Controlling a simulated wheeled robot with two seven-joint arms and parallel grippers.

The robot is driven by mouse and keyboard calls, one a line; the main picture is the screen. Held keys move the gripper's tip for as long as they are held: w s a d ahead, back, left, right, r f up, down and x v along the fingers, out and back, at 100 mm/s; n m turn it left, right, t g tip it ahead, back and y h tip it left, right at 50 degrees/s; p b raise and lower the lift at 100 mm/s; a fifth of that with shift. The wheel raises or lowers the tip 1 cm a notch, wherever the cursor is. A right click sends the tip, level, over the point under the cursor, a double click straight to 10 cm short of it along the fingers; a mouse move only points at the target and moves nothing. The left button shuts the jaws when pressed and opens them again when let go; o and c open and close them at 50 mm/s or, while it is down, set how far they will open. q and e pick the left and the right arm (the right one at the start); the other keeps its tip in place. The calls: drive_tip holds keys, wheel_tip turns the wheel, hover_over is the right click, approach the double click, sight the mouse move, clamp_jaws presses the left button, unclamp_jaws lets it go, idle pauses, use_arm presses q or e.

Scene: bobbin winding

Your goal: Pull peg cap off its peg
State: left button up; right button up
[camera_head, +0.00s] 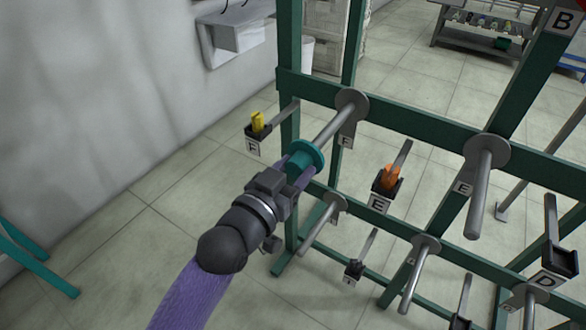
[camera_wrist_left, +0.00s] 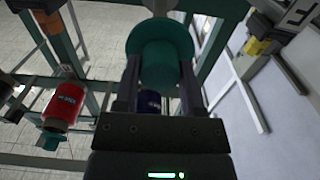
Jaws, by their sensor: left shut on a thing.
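The teal peg cap (camera_head: 311,151) has a round flange and a narrower knob. It is at the near end of the grey peg (camera_head: 334,124) on the rack, by a plate marked F. My left gripper (camera_head: 297,170) is shut on the cap's knob. In the left wrist view the cap (camera_wrist_left: 160,62) is between the two fingers of the left gripper (camera_wrist_left: 159,82), its flange beyond them. The cap hides the peg's tip, so I cannot tell how far the peg sits inside it. My right gripper is not in view.
The green rack (camera_head: 410,124) carries several other bare pegs, such as the one marked E (camera_head: 480,195). Small holders hold a yellow piece (camera_head: 257,121) and an orange piece (camera_head: 390,177). A red spool (camera_wrist_left: 65,103) shows in the wrist view. Open floor (camera_head: 160,230) lies left.

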use_arm(q)
clamp_jaws()
drive_tip(key=shift+p, duration=0.3)
drive_tip(key=shift+p+v, duration=1.35)
drive_tip(key=shift+v, duration=1.25)
drive_tip(key=shift+s+a, duration=0.25)
drive_tip(key=shift+s, duration=0.1)
